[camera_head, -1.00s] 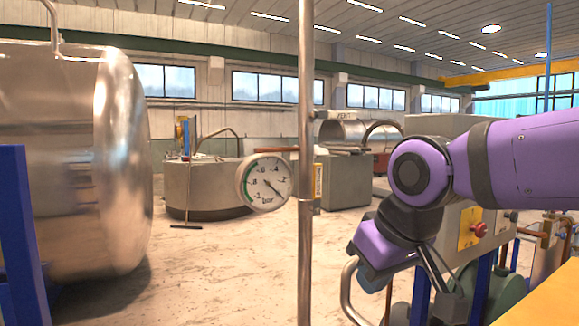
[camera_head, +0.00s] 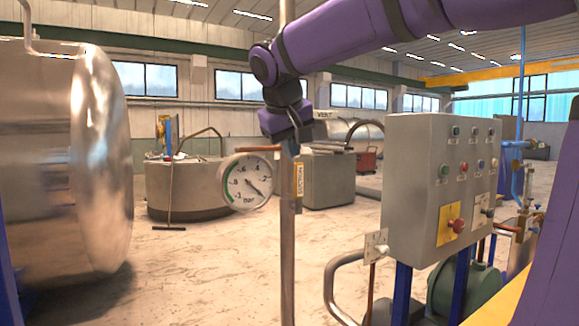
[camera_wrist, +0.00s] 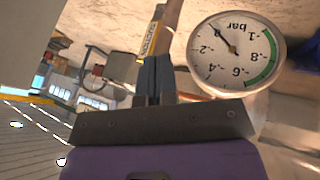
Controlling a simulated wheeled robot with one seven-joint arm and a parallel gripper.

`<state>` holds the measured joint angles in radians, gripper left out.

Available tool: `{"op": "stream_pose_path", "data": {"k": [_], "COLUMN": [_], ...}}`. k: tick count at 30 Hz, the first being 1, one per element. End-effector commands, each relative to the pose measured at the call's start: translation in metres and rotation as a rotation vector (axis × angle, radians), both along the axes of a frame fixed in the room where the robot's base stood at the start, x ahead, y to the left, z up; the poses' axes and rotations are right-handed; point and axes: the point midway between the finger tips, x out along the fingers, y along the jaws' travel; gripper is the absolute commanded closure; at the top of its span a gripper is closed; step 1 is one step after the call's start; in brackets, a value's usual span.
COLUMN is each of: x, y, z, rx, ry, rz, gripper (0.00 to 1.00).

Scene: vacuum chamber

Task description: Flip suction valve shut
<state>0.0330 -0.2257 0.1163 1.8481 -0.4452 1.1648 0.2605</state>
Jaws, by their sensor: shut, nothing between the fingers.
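My gripper (camera_head: 292,148) is shut and empty, pointing down at the pipe near the lever's right end. In the wrist view its fingers (camera_wrist: 155,72) are together, close to the label and left of the gauge (camera_wrist: 236,50). I cannot tell whether they touch the lever or pipe.
A grey control box (camera_head: 440,180) with buttons and a red knob stands to the right. A curved metal pipe (camera_head: 335,285) is below it. A large steel vessel (camera_head: 70,160) fills the left. The floor (camera_head: 215,265) between is clear.

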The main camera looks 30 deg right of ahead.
Motion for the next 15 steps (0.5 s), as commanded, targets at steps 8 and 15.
{"op": "stream_pose_path", "data": {"k": [8,15], "x": [0.054,0.058], "y": [-0.006,-0.007], "z": [0.025,0.027], "rx": [-0.070,-0.077], "ry": [-0.018,-0.019], "rz": [-0.051,-0.057], "gripper": [1.00,1.00]}}
